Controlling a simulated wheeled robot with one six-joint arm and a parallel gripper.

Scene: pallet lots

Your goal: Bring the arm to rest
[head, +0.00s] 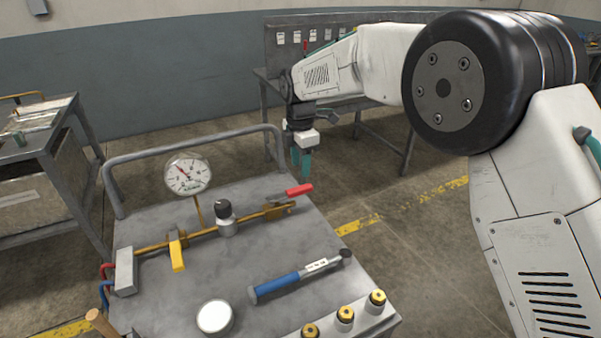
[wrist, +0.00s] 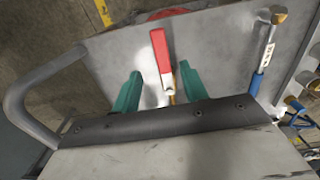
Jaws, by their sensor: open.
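My arm reaches out from the right over the far side of a grey cart (head: 150,215). My gripper (head: 301,170) points down near the cart's far right corner, with its two teal fingers apart. In the head view the fingertips show just above a red lever handle (head: 299,190) on a brass valve. In the wrist view the fingers (wrist: 160,72) stand apart with the red handle (wrist: 161,48) between and beyond their tips. Nothing is held. I cannot tell the exact gap between fingertips and handle.
The cart carries a pressure gauge (head: 188,174), a yellow lever (head: 177,254), a blue-handled wrench (head: 300,275), a white round lid (head: 214,317) and several brass fittings (head: 345,316). A grey rail (head: 195,142) edges its far side. A workbench (head: 375,105) stands behind; floor at right is clear.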

